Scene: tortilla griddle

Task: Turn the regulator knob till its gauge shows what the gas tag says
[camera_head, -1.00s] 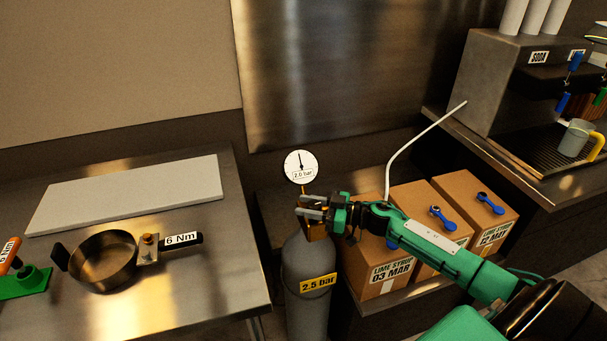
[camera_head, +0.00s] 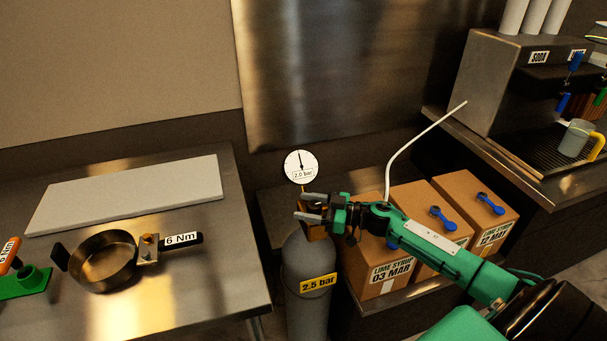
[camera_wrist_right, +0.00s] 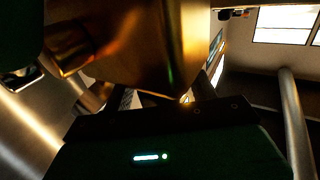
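The grey gas cylinder (camera_head: 305,262) stands upright between the steel table and the box shelf. Its yellow tag (camera_head: 318,284) reads 2.5 bar. The round white gauge (camera_head: 300,167) above it reads 2.0 bar, with its needle pointing nearly straight up. The brass regulator (camera_head: 316,232) sits on top of the cylinder, partly hidden by my right gripper (camera_head: 311,208). That gripper's two fingers are apart at the regulator. The knob cannot be made out separately. In the right wrist view, a large brass surface (camera_wrist_right: 150,50) lies close to the camera and hides the fingertips. My left gripper is out of view.
Cardboard lime syrup boxes (camera_head: 385,272) stand just right of the cylinder, below my right forearm. A thin white tube (camera_head: 422,134) rises behind them. A steel table (camera_head: 190,275) with a pan (camera_head: 104,262) is on the left; a drink dispenser (camera_head: 497,85) is at the right.

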